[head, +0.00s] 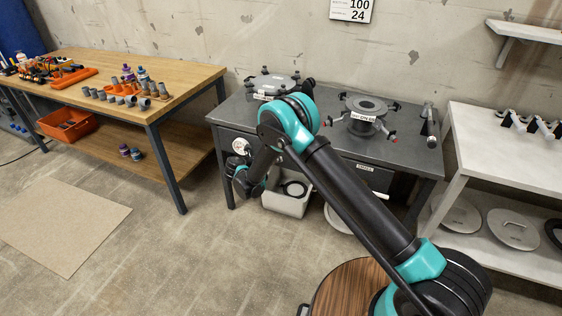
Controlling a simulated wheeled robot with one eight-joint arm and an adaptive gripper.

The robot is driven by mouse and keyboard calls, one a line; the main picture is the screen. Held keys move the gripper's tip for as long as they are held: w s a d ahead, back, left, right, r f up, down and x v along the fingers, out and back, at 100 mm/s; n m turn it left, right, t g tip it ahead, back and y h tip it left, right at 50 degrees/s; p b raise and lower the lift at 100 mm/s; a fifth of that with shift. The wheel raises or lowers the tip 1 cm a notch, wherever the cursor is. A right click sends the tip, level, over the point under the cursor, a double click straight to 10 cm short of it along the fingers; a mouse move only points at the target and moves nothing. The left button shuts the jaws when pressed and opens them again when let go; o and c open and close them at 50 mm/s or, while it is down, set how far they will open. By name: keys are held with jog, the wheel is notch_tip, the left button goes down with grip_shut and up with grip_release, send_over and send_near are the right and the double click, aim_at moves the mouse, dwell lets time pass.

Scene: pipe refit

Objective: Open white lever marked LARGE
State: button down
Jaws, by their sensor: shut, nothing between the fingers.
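A small white fitting (240,147) shows on the left front of the dark grey workbench (222,112). It may be the white lever, but it is too small to tell its shape or position. I cannot read a LARGE marking; my arm covers part of the bench front. A label (366,168) on the right front is too small to read surely. My gripper (238,168) is low in front of the bench's left side, just below the white fitting. It is shut and empty. I cannot tell whether it touches the fitting.
Two round flanged fittings, left (273,82) and right (366,106), stand on the bench. A pale bin (288,205) sits below. A wooden table (150,65) stands left and a white shelf unit (485,150) right.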

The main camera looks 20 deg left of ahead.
jog(key=shift+w+a+r, duration=0.1)
jog(key=shift+a+r, duration=0.2)
jog(key=shift+a, duration=0.4)
jog(key=shift+w+a+r, duration=0.1)
jog(key=shift+a+r, duration=0.2)
jog(key=shift+a, duration=0.4)
jog(key=shift+a+r, duration=0.3)
jog(key=shift+a, duration=0.4)
